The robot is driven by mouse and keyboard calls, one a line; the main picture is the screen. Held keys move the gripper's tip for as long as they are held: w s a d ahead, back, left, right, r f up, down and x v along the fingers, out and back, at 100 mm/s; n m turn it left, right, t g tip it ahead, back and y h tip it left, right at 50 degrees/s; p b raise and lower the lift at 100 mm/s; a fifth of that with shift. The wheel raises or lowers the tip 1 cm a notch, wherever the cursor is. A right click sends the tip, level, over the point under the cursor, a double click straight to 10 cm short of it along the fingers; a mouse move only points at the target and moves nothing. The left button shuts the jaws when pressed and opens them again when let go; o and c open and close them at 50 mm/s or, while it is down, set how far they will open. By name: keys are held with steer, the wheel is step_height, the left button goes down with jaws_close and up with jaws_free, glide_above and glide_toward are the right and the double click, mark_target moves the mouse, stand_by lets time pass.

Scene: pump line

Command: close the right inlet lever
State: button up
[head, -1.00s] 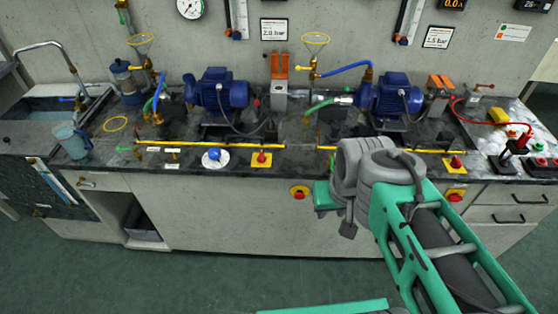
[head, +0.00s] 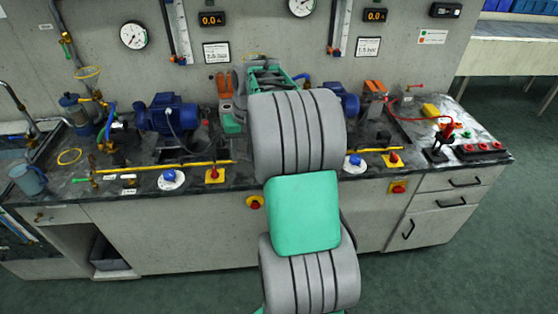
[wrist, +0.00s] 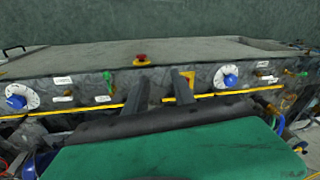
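In the wrist view, which looks back across the bench toward its front edge, a green lever (wrist: 108,82) stands by the yellow pipe with small white labels beside it. I take it as the right inlet lever; the labels are unreadable. In the head view my arm hides that spot. My gripper (wrist: 162,82) has its two dark fingers apart with nothing held between them. The green lever is left of the left finger in the wrist view, apart from it. How far the fingertips are above the bench is unclear. In the head view the fingers are hidden.
A white dial with a blue knob (wrist: 18,97) is left of the lever. A yellow plate (wrist: 185,88) is partly behind the right finger. The yellow pipe (head: 205,164) runs along the bench. Blue pumps (head: 168,112) stand behind. A red emergency stop (head: 255,202) is on the front.

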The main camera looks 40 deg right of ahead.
steer(key=s+d+f+m+p, duration=0.1)
steer(key=d+f, duration=0.3)
steer(key=d, duration=0.4)
steer(key=d+f+m, duration=0.1)
steer(key=d+f, duration=0.2)
steer(key=d, duration=0.5)
steer(key=shift+y, duration=0.4)
steer(key=x, duration=0.2)
steer(key=p+x, duration=0.1)
steer(key=x, duration=0.4)
steer(key=shift+s+d+f, duration=0.15)
steer(key=shift+s+d, duration=0.05)
steer(key=shift+s, duration=0.1)
steer(key=shift+f, duration=0.45)
jaws_close()
